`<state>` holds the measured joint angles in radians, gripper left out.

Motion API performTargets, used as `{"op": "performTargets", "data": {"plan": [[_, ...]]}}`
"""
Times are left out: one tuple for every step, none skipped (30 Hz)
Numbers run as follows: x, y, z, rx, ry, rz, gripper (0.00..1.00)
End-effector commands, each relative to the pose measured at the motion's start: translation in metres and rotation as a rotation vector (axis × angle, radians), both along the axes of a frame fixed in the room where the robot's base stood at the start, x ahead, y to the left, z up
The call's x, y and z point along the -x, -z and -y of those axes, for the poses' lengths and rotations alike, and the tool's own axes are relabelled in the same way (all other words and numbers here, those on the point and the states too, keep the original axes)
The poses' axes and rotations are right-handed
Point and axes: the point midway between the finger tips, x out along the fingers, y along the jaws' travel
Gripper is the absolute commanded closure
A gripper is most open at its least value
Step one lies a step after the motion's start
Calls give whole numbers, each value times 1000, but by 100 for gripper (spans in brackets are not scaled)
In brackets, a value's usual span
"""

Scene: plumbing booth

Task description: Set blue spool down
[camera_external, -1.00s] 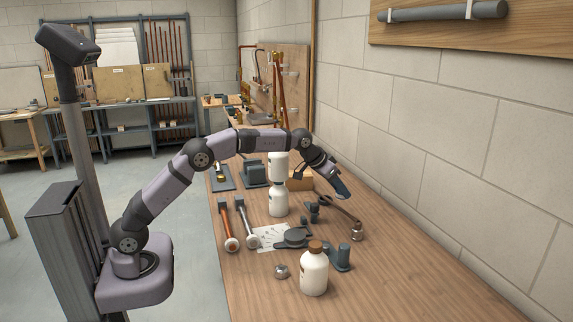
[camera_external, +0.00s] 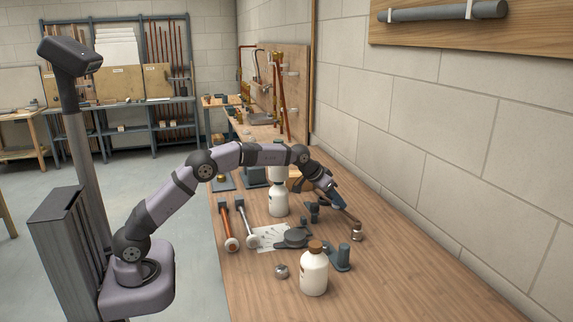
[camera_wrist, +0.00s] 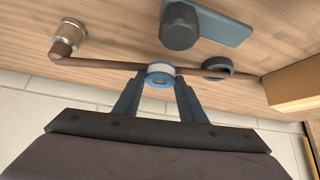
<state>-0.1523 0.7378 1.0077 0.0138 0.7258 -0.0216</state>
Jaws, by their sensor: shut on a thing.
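The blue spool (camera_wrist: 160,73), a small ring with a white band and a blue face, sits between my fingertips in the wrist view. My gripper (camera_wrist: 158,78) is shut on it. Beyond the spool, the brown bent pipe (camera_wrist: 110,66) runs across the bench. I cannot tell whether the spool touches the bench or the pipe. In the external view my gripper (camera_external: 338,200) is low over the bench's far right part, beside the pipe, and the spool cannot be made out there.
A metal fitting (camera_wrist: 70,30) is at the pipe's end. A dark ring (camera_wrist: 217,68) and a blue-grey piece with a dark knob (camera_wrist: 180,27) lie close by. A wooden block (camera_wrist: 295,87) is at right. White bottles (camera_external: 314,272) stand on the bench; its front right is clear.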

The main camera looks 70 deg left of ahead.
Motion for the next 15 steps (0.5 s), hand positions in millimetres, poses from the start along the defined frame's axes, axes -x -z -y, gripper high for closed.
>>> {"op": "performTargets", "data": {"plan": [[0,1,0,0,0,1,87],[0,1,0,0,0,2,87],[0,1,0,0,0,2,87],[0,2,0,0,0,1,87],[0,3,0,0,0,1,87],[0,6,0,0,0,0,87],[0,9,0,0,0,-2,87],[1,12,0,0,0,-3,87],[1,17,0,0,0,-2,87],[1,21,0,0,0,-3,87],[1,25,0,1,0,-4,87],[0,29,0,0,0,-2,87],[0,32,0,0,0,-2,87],[1,35,0,0,0,-3,87],[0,37,0,0,0,-1,87]]}}
